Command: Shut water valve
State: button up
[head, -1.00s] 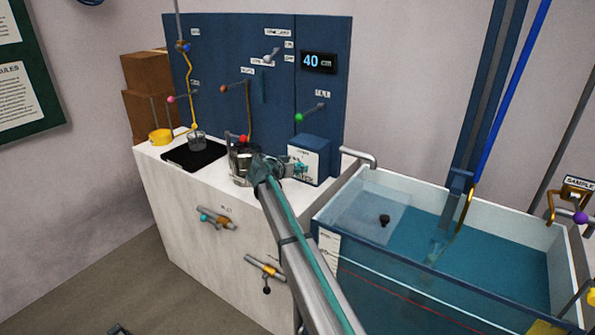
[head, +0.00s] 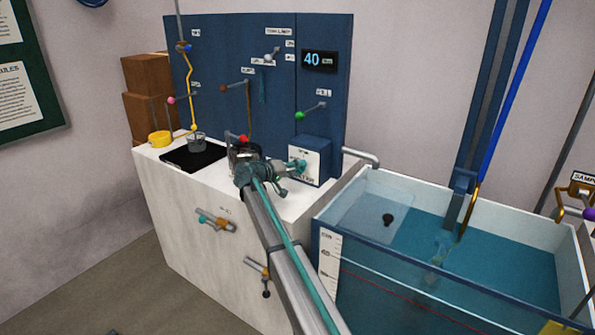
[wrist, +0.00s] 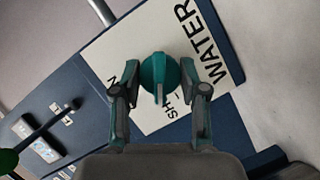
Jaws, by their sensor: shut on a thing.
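The water valve is a round teal knob (wrist: 158,80) with a raised bar, on a white plate lettered WATER (wrist: 199,45). In the wrist view the bar points toward the partly covered letters "SH". My gripper (wrist: 159,68) has a finger on each side of the knob and is shut on it. In the head view the teal knob (head: 299,166) is on the front of the small blue box (head: 313,148) on the white bench. My gripper (head: 280,176) is small there, and its contact with the knob is hard to make out.
A grey spout (head: 362,157) stands right of the box, by the water tank (head: 330,235). A metal vessel (head: 240,152) stands close to my wrist. A green-knobbed lever (head: 300,115) is on the blue panel above. The display reads 40 cm.

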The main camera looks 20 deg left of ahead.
jog(key=n+h, duration=0.1)
jog(key=n, duration=0.1)
jog(key=n+t, duration=0.1)
jog(key=n, duration=0.2)
jog(key=shift+h, duration=0.4)
jog(key=shift+f, duration=0.1)
jog(key=o, duration=1.1)
jog(key=shift+o, duration=0.2)
jog(key=shift+s+a, duration=0.1)
jog(key=v, duration=1.1)
jog(key=shift+s+a+f, duration=0.2)
jog(key=shift+s, duration=0.1)
